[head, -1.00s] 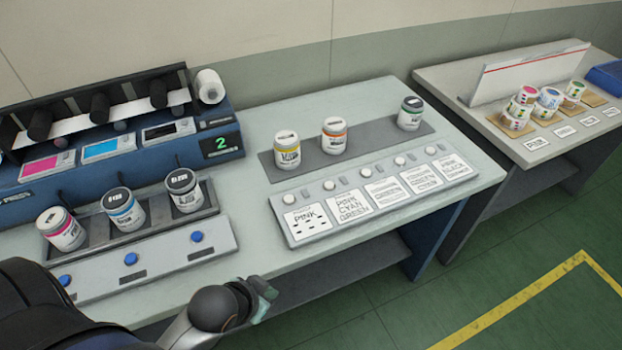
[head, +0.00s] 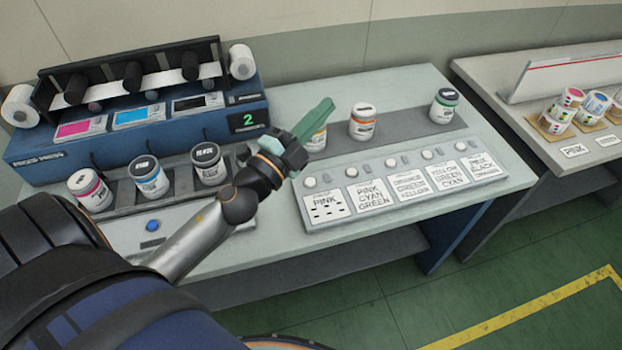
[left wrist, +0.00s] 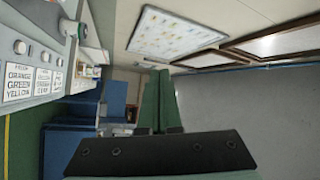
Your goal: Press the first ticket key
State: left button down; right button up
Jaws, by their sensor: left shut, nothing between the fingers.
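The ticket panel (head: 408,213) lies on the bench with a row of several printed tickets and round white keys. The first ticket (head: 325,208), marked PINK, is at its left end, with the first ticket key (head: 310,181) above it. My left gripper (head: 328,104) has green fingers, shut and empty. The left wrist view shows the shut fingers (left wrist: 160,82) and some tickets (left wrist: 18,84) at the left edge. My right gripper is out of view.
An orange-labelled jar (head: 362,122) and a green-labelled jar (head: 445,104) stand on the grey strip behind the panel. The blue printing machine (head: 140,140) is at left, with several jars and a blue button (head: 152,225) in front. A second table (head: 545,150) stands at right.

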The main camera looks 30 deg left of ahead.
pick_arm(q)
jog(key=d+r+m+g+h, duration=0.1)
jog(key=d+m+g+h, duration=0.1)
jog(key=d+m+h, duration=0.35)
jog(key=m+g+y, duration=0.4)
jog(key=m+g, duration=0.7)
jog(key=m, duration=0.1)
send_over(306, 184)
notch_tip(306, 184, down, 13)
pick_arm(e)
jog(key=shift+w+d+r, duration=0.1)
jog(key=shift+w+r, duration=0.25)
pick_arm(q)
jog(key=shift+f, duration=0.15)
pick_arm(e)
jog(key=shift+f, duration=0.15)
pick_arm(q)
notch_tip(306, 184, down, 8)
jog(key=b, duration=0.6)
jog(key=shift+f+b, duration=0.25)
jog(key=shift+b, duration=0.2)
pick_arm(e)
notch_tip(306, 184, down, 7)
